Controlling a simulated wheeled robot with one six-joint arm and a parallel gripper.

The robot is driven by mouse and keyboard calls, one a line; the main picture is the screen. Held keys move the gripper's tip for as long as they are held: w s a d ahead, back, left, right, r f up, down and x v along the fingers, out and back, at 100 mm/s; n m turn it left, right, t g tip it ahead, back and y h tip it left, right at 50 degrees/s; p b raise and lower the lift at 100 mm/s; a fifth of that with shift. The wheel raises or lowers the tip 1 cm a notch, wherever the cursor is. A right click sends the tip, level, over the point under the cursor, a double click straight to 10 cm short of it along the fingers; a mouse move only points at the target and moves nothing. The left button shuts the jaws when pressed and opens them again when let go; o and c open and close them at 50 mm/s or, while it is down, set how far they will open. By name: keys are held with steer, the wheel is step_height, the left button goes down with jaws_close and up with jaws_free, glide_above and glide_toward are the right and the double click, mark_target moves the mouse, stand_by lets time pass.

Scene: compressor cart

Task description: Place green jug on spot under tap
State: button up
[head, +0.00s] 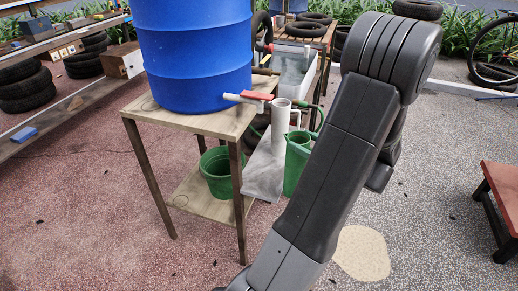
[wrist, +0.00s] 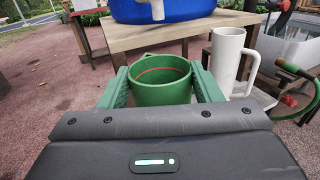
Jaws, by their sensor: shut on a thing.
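The green jug (wrist: 160,92) is between the green fingers of my gripper (wrist: 163,88) in the wrist view, which are shut on it. It looks upright, with a red line inside its rim. In the head view, the green jug (head: 295,166) shows right of the white jug, partly behind my arm. The white tap (head: 243,97) with a red handle sticks out of the blue barrel (head: 192,50). In the wrist view, a white spout (wrist: 157,8) shows above and beyond the green jug. The spot under the tap cannot be made out clearly.
A white jug (head: 280,122) stands near the tap, close to the green jug; it also shows in the wrist view (wrist: 227,62). The barrel rests on a wooden table (head: 150,112). A green bucket (head: 217,175) sits on its lower shelf. A green hose (wrist: 296,72) is at right.

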steer(key=f+b+x, duration=0.1)
steer(key=x, duration=1.4)
steer(key=shift+f, duration=0.25)
steer(key=shift+a, duration=0.1)
steer(key=shift+f, duration=0.2)
steer(key=o, duration=1.3)
